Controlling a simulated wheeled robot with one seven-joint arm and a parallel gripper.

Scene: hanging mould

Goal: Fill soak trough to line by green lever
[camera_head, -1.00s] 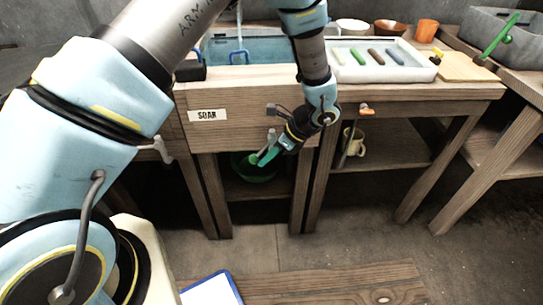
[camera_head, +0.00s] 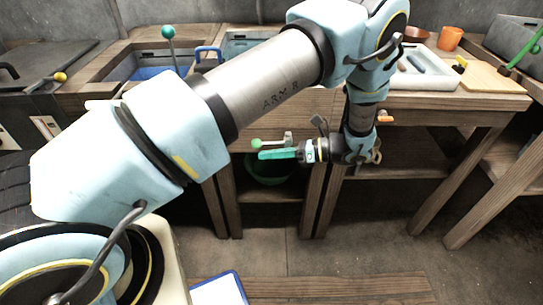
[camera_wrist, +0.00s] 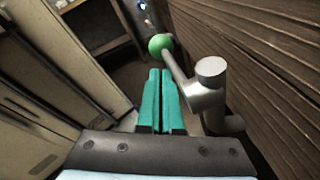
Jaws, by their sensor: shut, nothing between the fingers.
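The soak trough (camera_head: 250,42) is set in the bench behind my arm; its label and most of its inside are hidden, so I cannot see the line or the water level. The green lever (camera_head: 256,143), a grey stem with a green ball, sticks out leftward from a tap on the bench front. My gripper (camera_head: 262,155) is shut and empty, pointing left just below the lever in this view. In the wrist view the green ball (camera_wrist: 160,44) lies just beyond the shut teal fingertips (camera_wrist: 160,72), with the tap to the right. I cannot tell whether they touch.
A green bowl (camera_head: 268,170) stands on the shelf below the tap. A white tray (camera_head: 425,75) and an orange cup (camera_head: 450,38) are on the bench at right. A second basin (camera_head: 115,65) is at left.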

